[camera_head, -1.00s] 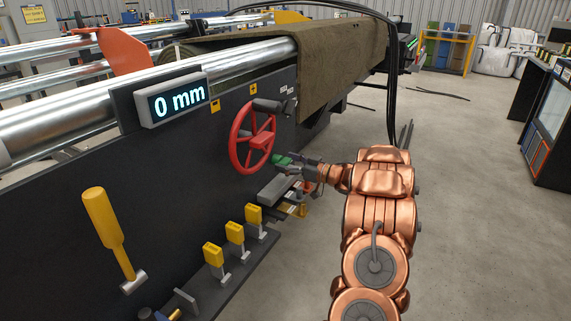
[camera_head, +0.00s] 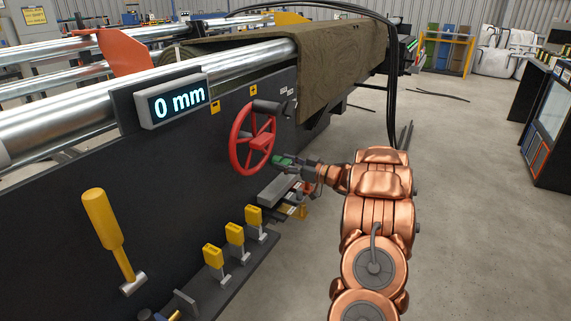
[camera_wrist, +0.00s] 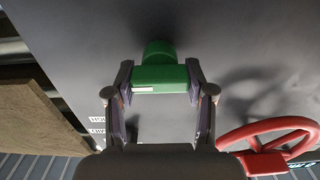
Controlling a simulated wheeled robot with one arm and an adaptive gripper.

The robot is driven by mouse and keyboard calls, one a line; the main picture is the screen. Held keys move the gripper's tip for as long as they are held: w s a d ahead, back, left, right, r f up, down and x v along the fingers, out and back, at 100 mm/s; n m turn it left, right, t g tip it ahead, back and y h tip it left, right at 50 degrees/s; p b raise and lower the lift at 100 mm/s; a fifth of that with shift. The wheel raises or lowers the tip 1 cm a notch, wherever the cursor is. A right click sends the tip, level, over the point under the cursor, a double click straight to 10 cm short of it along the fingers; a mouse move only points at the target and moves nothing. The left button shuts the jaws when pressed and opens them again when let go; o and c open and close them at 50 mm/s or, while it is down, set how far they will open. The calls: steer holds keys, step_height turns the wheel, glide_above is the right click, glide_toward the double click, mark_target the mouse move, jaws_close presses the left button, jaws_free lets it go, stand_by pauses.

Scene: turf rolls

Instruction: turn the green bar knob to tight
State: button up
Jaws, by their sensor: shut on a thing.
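The green bar knob (camera_wrist: 160,78) is on the dark machine panel, in the upper middle of the wrist view. A pale line marks its face near the left end. My gripper (camera_wrist: 160,84) has one finger at each end of the bar and is shut on it. In the head view the green knob (camera_head: 282,160) shows just right of the red handwheel, partly hidden by my gripper (camera_head: 291,164). Small white lettering (camera_wrist: 97,126) sits on the panel at lower left of the wrist view, partly covered by a finger.
The red handwheel (camera_head: 240,140) with its dark handle is close to the left of my gripper. A display (camera_head: 178,101) reads 0 mm. Several yellow levers (camera_head: 235,233) stand below. Brown turf (camera_head: 340,65) hangs over the roller above.

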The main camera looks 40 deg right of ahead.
steer(key=n+b, duration=0.1)
steer(key=n, duration=0.1)
steer(key=n+b, duration=0.1)
steer(key=n, duration=0.1)
steer(key=shift+a+f+n+b, duration=0.1)
steer(key=shift+f+n+b, duration=0.1)
steer(key=shift+n+b, duration=0.2)
steer(key=n+b, duration=0.2)
steer(key=n, duration=0.1)
steer(key=shift+f+n+b, duration=0.1)
steer(key=shift+n+b, duration=0.2)
steer(key=n+b, duration=0.5)
steer(key=shift+a+f, duration=0.1)
steer(key=n+b, duration=0.4)
steer(key=shift+n, duration=0.4)
steer(key=o, duration=1.2)
steer(key=shift+r, duration=0.2)
steer(key=shift+c, duration=0.2)
steer(key=shift+s, duration=0.1)
